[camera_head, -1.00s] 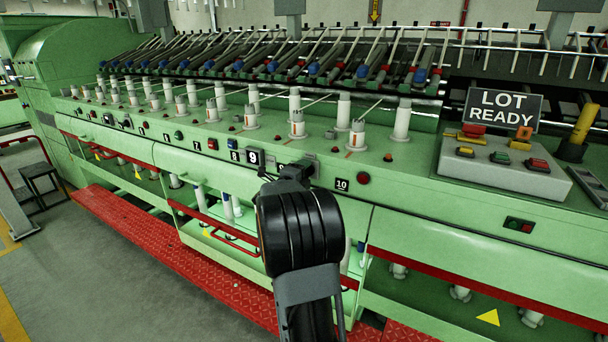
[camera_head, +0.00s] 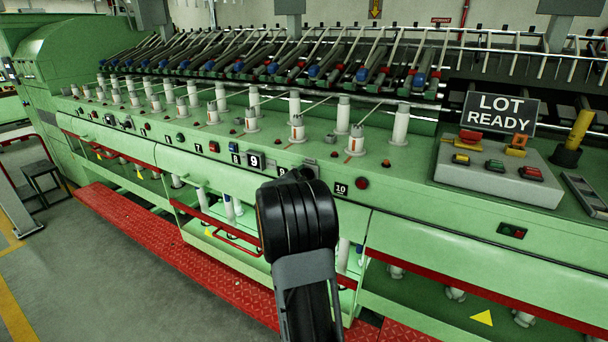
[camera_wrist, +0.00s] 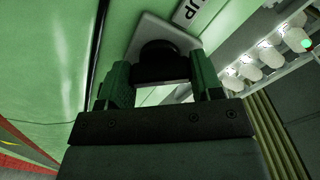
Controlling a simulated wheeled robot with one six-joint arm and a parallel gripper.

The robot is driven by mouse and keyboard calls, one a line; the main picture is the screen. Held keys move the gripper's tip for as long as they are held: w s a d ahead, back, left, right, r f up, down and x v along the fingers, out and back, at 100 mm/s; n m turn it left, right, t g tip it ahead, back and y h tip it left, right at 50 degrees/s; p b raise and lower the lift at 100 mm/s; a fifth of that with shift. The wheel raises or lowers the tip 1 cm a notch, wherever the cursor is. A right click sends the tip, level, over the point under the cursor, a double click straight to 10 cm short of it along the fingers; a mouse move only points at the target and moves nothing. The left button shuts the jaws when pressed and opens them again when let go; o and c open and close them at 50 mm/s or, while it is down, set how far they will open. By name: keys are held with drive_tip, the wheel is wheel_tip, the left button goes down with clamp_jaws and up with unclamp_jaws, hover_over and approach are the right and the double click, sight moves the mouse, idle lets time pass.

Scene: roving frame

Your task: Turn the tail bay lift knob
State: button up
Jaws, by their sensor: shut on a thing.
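A black knob (camera_wrist: 159,58) on a pale grey plate (camera_wrist: 186,38) shows in the wrist view, set on the green machine panel. A label reading "UP" is on the plate's upper right. My gripper (camera_wrist: 160,76) is shut on the knob, one finger on each side of it. The knob's turned position is hard to read because the face is dark. In the head view my arm reaches to the panel just left of the "10" tag, beside a small grey plate (camera_head: 312,166). My arm hides the knob and fingertips there.
The long green machine (camera_head: 450,205) carries several white spindles and rods above the panel. A grey button box (camera_head: 500,175) and a "LOT READY" sign (camera_head: 501,112) stand at right. A red tread step (camera_head: 150,240) runs along the base. Grey floor is clear at lower left.

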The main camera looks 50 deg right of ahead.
drive_tip(key=n+p, duration=0.3)
drive_tip(key=n, duration=0.2)
drive_tip(key=shift+r+n, duration=0.15)
drive_tip(key=shift+n, duration=0.15)
drive_tip(key=shift+n+p, duration=1.4)
drive_tip(key=shift+n, duration=0.8)
drive_tip(key=o, duration=0.9)
drive_tip(key=shift+a, duration=0.1)
drive_tip(key=b+v, duration=0.1)
drive_tip(key=v, duration=1.2)
drive_tip(key=shift+s+a, duration=0.1)
drive_tip(key=shift+a, duration=0.2)
